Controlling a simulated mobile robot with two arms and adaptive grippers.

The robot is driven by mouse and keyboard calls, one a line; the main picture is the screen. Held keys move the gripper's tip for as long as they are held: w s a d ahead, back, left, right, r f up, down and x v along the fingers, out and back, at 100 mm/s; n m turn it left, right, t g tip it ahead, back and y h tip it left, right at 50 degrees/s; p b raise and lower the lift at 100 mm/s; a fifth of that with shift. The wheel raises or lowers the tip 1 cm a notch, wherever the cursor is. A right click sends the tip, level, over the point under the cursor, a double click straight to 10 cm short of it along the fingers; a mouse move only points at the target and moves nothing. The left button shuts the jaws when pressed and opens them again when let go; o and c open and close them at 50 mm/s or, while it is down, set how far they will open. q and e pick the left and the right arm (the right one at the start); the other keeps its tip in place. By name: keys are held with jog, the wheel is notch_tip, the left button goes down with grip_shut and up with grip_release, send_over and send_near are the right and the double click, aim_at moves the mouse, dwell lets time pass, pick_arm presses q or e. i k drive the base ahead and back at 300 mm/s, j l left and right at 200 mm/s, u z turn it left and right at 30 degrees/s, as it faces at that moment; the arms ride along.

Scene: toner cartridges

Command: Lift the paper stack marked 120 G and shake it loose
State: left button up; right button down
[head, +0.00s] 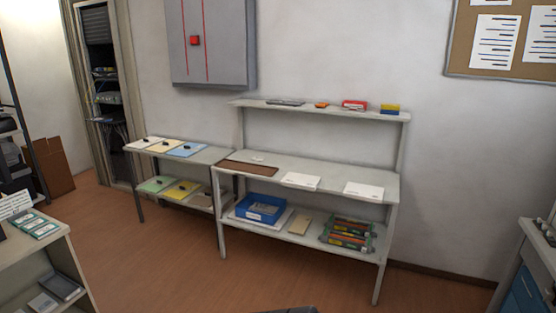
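Two white paper stacks lie flat on the middle level of the workbench: one near its centre (300,181) and one farther right (364,189). They lie apart from each other near the front edge. Any marking on them is too small to read, so I cannot tell which is 120 G. Neither of my grippers is in view.
The workbench (335,178) also bears a brown mat (248,168). Its lower shelf holds a blue box (262,208) and a crate of cartridges (348,234). A lower table (205,157) with coloured sheets adjoins it at left. Open floor (180,265) lies in front.

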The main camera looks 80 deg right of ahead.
aim_at(374, 193)
jog(key=l+z, duration=0.45)
jog(key=i+l+z, duration=0.15)
jog(key=z, duration=0.25)
jog(key=i+l+z, duration=0.2)
jog(key=l+z, duration=0.25)
jog(key=i+l+z, duration=0.15)
jog(key=z, duration=0.25)
jog(key=i+l+z, duration=0.15)
jog(key=z, duration=0.3)
jog(key=i+l+z, duration=0.3)
jog(key=i, duration=1)
jog(key=i+j+z, duration=0.15)
jog(key=i+z, duration=0.15)
jog(key=i, duration=1.05)
jog(key=z, duration=0.45)
jog(key=k+z, duration=0.15)
jog(key=z, duration=0.75)
jog(key=k, duration=0.05)
